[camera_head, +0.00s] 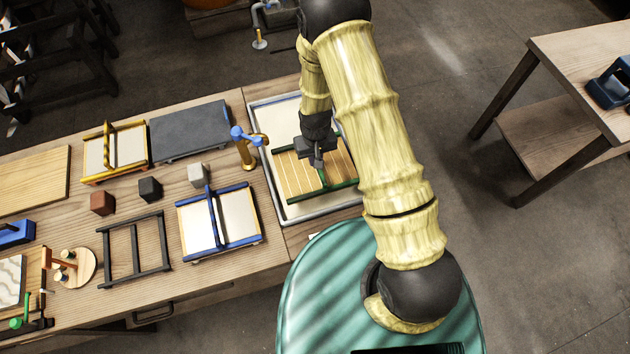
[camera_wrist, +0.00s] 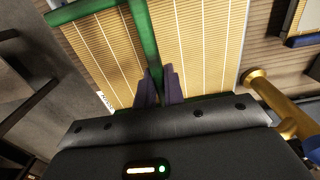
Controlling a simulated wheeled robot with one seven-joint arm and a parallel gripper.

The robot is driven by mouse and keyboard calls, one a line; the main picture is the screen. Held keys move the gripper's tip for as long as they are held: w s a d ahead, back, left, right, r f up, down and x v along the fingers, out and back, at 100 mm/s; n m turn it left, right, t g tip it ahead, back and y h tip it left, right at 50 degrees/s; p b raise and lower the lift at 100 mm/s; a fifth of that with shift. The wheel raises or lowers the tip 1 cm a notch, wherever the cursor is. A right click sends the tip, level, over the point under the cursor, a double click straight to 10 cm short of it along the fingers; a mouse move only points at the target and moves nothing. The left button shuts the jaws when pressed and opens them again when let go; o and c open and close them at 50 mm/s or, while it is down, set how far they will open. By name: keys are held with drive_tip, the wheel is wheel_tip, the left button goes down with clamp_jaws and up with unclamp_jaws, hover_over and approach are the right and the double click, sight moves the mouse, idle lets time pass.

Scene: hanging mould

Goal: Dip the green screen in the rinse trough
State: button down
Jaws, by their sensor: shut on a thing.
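The green screen (camera_head: 293,181) has a green frame, a green handle bar and pale tan slats. It also shows in the wrist view (camera_wrist: 205,45). My gripper (camera_head: 318,163) is shut on its handle bar, with the fingers on either side of the bar in the wrist view (camera_wrist: 160,85). The screen appears roughly level over the rinse trough (camera_head: 322,214), a pale rectangular basin with a grey rim. I cannot tell whether it hangs above the trough or sits down inside it. My arm hides part of its right side.
A brass tap with a blue handle (camera_head: 245,147) stands close at the trough's left. A blue-framed screen (camera_head: 228,238), a yellow-framed screen (camera_head: 101,166), a dark slab (camera_head: 190,130) and small blocks fill the bench to the left. Another table (camera_head: 585,50) stands at the right.

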drive_tip(key=shift+r+p, duration=1.1)
drive_tip(key=shift+r, duration=0.85)
